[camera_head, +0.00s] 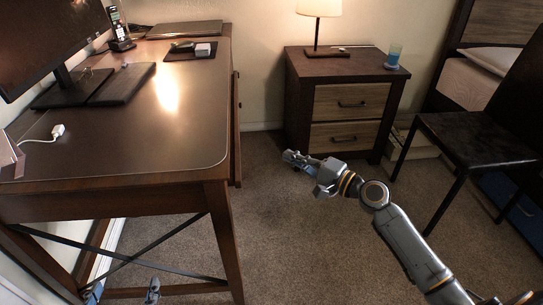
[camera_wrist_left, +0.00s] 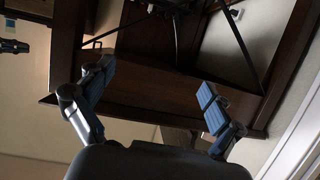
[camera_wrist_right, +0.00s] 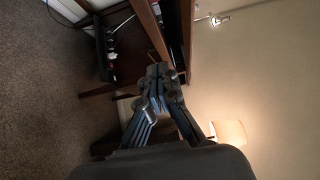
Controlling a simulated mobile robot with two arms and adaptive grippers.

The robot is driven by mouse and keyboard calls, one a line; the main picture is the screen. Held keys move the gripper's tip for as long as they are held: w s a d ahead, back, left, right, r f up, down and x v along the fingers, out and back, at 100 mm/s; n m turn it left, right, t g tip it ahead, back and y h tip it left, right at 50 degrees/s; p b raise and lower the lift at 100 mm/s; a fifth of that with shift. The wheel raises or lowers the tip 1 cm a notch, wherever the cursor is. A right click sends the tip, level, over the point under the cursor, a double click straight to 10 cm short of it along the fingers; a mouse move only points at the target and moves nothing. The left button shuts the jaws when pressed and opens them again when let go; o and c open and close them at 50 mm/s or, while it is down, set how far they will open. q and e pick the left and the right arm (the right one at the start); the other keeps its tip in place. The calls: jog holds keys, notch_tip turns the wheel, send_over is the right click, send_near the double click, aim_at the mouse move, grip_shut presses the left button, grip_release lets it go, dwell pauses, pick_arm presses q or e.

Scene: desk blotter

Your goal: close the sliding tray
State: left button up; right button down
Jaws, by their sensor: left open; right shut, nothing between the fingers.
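A brown wooden strip (camera_head: 236,130) runs along the desk's right side, just below the top. It looks like the front of the sliding tray, standing slightly out from the desk edge; the rest of the tray is hidden under the top. My right gripper (camera_head: 291,157) is shut and empty, right of this strip and apart from it, above the carpet. The right wrist view shows its closed fingers (camera_wrist_right: 160,73) with brown wooden edges beyond. My left gripper (camera_wrist_left: 153,88) is open and empty in the left wrist view, facing dark wooden desk parts. Only its fingertips show low in the head view.
The desk (camera_head: 120,150) holds a monitor (camera_head: 50,40), a phone (camera_head: 118,30) and a cable plug (camera_head: 58,131). A nightstand (camera_head: 345,100) with a lamp (camera_head: 320,10) stands behind my right gripper. A black chair (camera_head: 480,140) is at right. Carpet between desk and chair is clear.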

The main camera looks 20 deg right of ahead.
aim_at(234, 146)
pick_arm(q)
jog(key=shift+s+a+f+g+y, duration=0.15)
jog(key=shift+s+f+g, duration=0.15)
jog(key=shift+f, duration=0.25)
jog(key=shift+s+a+f+g+y, duration=0.15)
jog(key=shift+s+f+g, duration=0.15)
jog(key=shift+f, duration=0.2)
pick_arm(e)
jog(key=s+a+x, duration=0.1)
jog(key=a+x, duration=0.1)
jog(key=x, duration=1)
jog(key=shift+a, duration=0.25)
jog(key=shift+s, duration=0.2)
jog(key=a+p, duration=0.1)
jog(key=a, duration=0.1)
jog(key=w+a+p, duration=0.1)
jog(key=a, duration=0.1)
jog(key=shift+a, duration=0.1)
pick_arm(q)
jog(key=s+a+f+g, duration=0.1)
jog(key=s+f+g, duration=0.2)
jog(key=s+f, duration=0.1)
jog(key=shift+s+a+f+g+y, duration=0.2)
jog(key=shift+s+a+g+y, duration=0.15)
jog(key=shift+g+y, duration=0.05)
pick_arm(e)
jog(key=shift+a+r, duration=0.1)
